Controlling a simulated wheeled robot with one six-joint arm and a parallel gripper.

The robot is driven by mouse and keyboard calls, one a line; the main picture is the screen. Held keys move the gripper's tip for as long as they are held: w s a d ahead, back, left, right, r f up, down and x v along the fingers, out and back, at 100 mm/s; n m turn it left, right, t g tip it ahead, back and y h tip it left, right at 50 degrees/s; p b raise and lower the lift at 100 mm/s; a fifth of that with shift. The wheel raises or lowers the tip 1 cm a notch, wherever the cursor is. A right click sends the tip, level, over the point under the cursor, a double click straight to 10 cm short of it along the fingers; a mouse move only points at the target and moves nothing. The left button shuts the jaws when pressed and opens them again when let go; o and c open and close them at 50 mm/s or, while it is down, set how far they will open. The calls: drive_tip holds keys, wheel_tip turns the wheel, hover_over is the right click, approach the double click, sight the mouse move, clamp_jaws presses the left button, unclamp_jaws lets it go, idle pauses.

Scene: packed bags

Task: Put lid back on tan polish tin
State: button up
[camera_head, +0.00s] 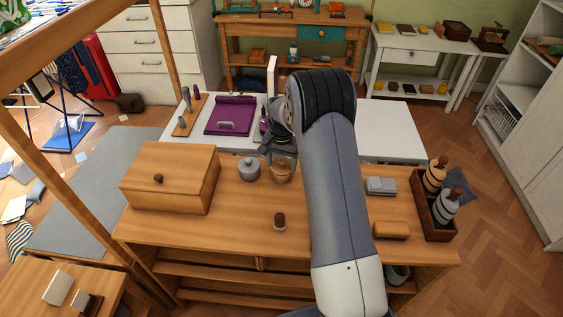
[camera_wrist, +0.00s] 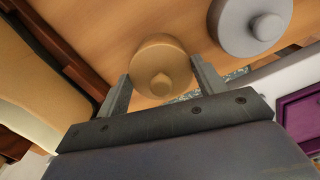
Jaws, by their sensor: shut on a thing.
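The tan polish tin (camera_head: 281,174) stands on the wooden worktop, just right of a grey tin (camera_head: 249,170) with a knobbed lid. My gripper (camera_head: 280,155) is directly over the tan tin, pointing down and partly hiding its top. In the wrist view, the tan lid (camera_wrist: 163,58), round with a small knob, lies between the two fingers of my gripper (camera_wrist: 162,85), which is shut on it. The grey tin also shows in the wrist view (camera_wrist: 232,28), beside the lid. I cannot tell whether the lid touches the tin's rim.
A wooden box (camera_head: 170,178) with a knob stands on the left of the worktop (camera_head: 240,225). A small brown-topped object (camera_head: 280,221) stands in front. A brush (camera_head: 390,230), a grey block (camera_head: 381,186) and a bottle caddy (camera_head: 432,212) are at right.

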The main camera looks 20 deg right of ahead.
idle(0.4)
drive_tip(key=o, duration=1.2)
drive_tip(key=shift+o, duration=0.2)
drive_tip(key=shift+r+p, duration=2)
drive_tip(key=shift+r, duration=1.55)
drive_tip(key=shift+c, duration=0.2)
clamp_jaws()
drive_tip(key=shift+f, duration=0.2)
